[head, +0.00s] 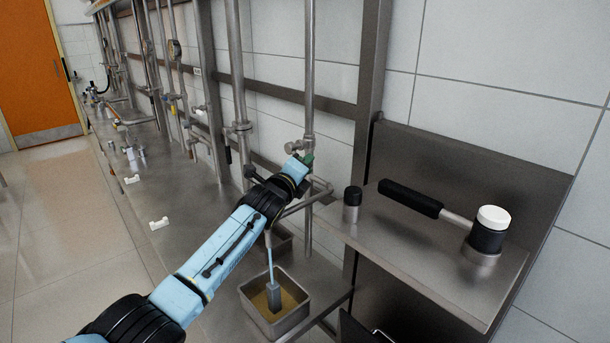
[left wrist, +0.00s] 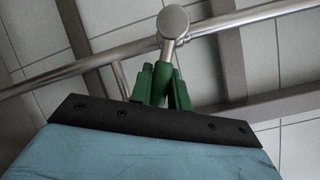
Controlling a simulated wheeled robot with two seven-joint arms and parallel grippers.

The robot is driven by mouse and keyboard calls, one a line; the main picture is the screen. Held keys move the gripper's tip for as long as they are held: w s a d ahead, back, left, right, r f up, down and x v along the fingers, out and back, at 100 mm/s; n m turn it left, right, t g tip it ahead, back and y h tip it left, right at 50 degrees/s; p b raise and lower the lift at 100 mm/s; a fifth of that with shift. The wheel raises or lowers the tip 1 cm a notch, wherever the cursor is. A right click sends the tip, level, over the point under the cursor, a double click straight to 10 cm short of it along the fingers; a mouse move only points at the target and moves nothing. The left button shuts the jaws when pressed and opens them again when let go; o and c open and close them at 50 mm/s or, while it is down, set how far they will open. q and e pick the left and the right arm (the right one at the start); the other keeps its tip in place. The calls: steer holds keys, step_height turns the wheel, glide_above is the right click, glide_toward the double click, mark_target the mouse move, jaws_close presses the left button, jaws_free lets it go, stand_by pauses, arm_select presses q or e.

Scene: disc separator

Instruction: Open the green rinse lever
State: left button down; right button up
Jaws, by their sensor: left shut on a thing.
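The green rinse lever (head: 308,159) is on a valve on a vertical steel pipe against the tiled wall. It also shows in the left wrist view (left wrist: 160,82), just below the round metal valve end (left wrist: 173,21). My left gripper (head: 302,163) reaches up to the lever from the lower left and is shut on it. In the left wrist view the gripper's dark front edge crosses below the lever. The lower part of the lever is hidden behind the gripper. My right gripper is not in view.
A steel shelf at right holds a black cylinder (head: 352,203) and a black-handled tool (head: 412,199) by a white-topped black piece (head: 490,230). An open square steel tray (head: 299,317) stands below my left arm. Pipes and a steel frame line the wall. The floor at left is clear.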

arm_select(q)
steer(key=shift+w+a+f+m+b, duration=0.2)
steer(key=shift+f+m+b, duration=0.25)
steer(key=shift+m+b, duration=0.45)
steer(key=shift+r, duration=0.1)
steer(key=c, duration=1.3)
jaws_free()
